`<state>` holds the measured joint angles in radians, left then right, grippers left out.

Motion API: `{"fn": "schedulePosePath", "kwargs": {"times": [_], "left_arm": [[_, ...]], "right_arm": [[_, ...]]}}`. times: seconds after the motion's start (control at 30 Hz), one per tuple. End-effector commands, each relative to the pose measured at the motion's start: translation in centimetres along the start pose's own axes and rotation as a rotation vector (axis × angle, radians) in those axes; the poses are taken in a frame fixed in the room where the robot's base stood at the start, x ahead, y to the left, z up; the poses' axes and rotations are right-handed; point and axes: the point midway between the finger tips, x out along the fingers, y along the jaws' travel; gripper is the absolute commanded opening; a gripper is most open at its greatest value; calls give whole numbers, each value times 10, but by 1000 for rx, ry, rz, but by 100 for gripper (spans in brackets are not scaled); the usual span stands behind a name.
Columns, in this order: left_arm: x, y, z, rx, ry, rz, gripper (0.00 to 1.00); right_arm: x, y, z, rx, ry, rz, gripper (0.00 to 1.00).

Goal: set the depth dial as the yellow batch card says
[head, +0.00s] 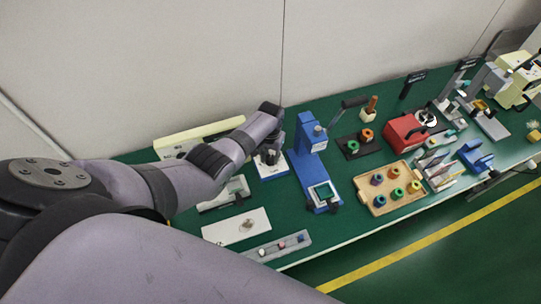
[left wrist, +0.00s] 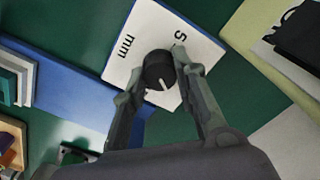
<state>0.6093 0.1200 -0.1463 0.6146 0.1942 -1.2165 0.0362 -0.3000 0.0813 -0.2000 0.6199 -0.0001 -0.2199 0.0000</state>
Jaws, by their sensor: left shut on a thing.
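The depth dial (left wrist: 156,66) is a round black knob with a pale pointer line, on a white plate (left wrist: 150,25) marked "5" and "mm". In the left wrist view the pointer line points toward the bottom of the picture, slightly right. My left gripper (left wrist: 163,78) is shut on the knob, one finger on each side. In the head view my left gripper (head: 269,156) is over the white dial plate (head: 274,172), which its fingers partly cover. I cannot make out a yellow batch card. My right gripper is not in view.
A blue press (head: 311,150) stands just right of the dial. A long cream unit (head: 190,137) lies behind my arm. A white board (head: 226,229) and a grey strip (head: 277,248) lie in front. A wooden tray with colored rings (head: 375,209) is farther right.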

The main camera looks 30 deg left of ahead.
Motion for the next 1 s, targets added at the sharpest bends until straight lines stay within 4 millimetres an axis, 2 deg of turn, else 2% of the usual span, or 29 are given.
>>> {"fn": "schedulePosePath", "kwargs": {"times": [0.6,1.0], "left_arm": [[0,0,0,536,0,-1,0],[0,-1,0,698,0,-1,0]], "right_arm": [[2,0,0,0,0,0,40],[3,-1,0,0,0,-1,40]]}}
